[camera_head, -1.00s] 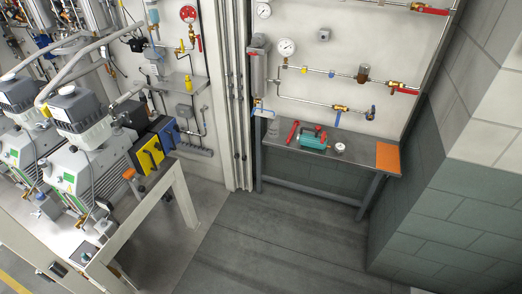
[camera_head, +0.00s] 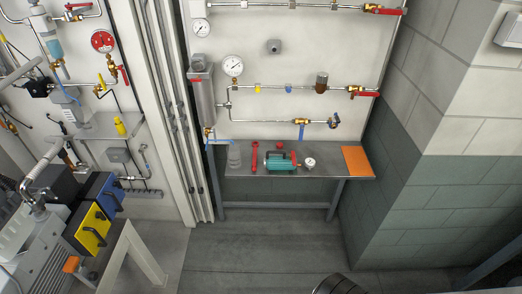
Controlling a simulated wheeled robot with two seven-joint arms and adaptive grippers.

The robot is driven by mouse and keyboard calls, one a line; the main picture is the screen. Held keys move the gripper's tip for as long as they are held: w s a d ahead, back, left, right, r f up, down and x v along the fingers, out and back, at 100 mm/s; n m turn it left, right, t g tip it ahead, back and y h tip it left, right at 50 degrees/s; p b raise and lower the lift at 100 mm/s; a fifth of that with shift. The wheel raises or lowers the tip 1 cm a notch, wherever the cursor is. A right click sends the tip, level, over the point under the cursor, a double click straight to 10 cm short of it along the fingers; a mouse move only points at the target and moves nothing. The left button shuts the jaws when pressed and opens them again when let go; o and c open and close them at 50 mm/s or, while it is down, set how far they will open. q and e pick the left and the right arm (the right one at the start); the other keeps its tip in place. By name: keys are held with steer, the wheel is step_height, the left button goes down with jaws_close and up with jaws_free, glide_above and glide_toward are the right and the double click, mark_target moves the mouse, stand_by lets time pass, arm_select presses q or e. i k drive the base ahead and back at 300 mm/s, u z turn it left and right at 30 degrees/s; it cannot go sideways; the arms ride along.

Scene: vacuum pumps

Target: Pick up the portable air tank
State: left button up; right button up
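A small teal object (camera_head: 281,162) with a dark top and red parts lies on the dark bench (camera_head: 222,167) against the wall. It looks like a portable tank or pump; I cannot tell which. Nothing else in view is clearly a portable air tank. Neither of my grippers is recognizable in the head view, and nothing is touching the teal object.
A red tool (camera_head: 257,158), a clear jar (camera_head: 234,156), a round gauge (camera_head: 310,163) and an orange sheet (camera_head: 357,160) share the bench. Pipes with valves run above. Machines stand at left, a block wall (camera_head: 437,208) at right. Floor (camera_head: 255,245) before the bench is open.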

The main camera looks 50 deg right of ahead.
mark_target(284, 162)
steer(key=z, duration=0.3)
steer(key=i, duration=1.25)
steer(key=z, duration=1.7)
steer(key=i, duration=0.8)
steer(key=z, duration=0.85)
